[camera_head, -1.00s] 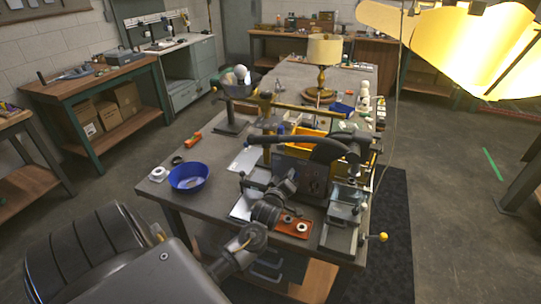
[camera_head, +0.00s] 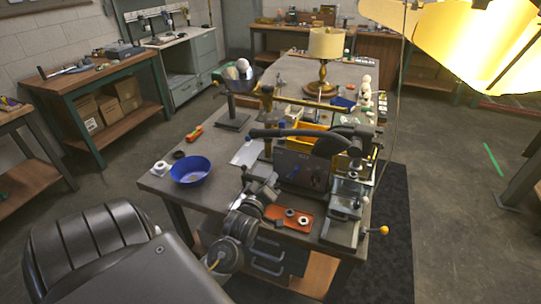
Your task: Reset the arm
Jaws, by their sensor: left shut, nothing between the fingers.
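My left arm comes in from the lower left and reaches to the near edge of the workbench (camera_head: 155,187). My left gripper (camera_head: 259,185) is at its end, above the bench top, shut and empty. It is small and dark against the clutter, so its fingertips are hard to make out. It is between the blue bowl (camera_head: 190,171) on its left and the orange tray (camera_head: 305,225) on its lower right. My right gripper is not in view.
A lit table lamp (camera_head: 326,45) stands at the bench's far end. A dark machine (camera_head: 300,168) with a long black arm is right of the gripper. A large yellow lampshade (camera_head: 455,40) hangs at upper right. The floor (camera_head: 130,190) left of the bench is clear.

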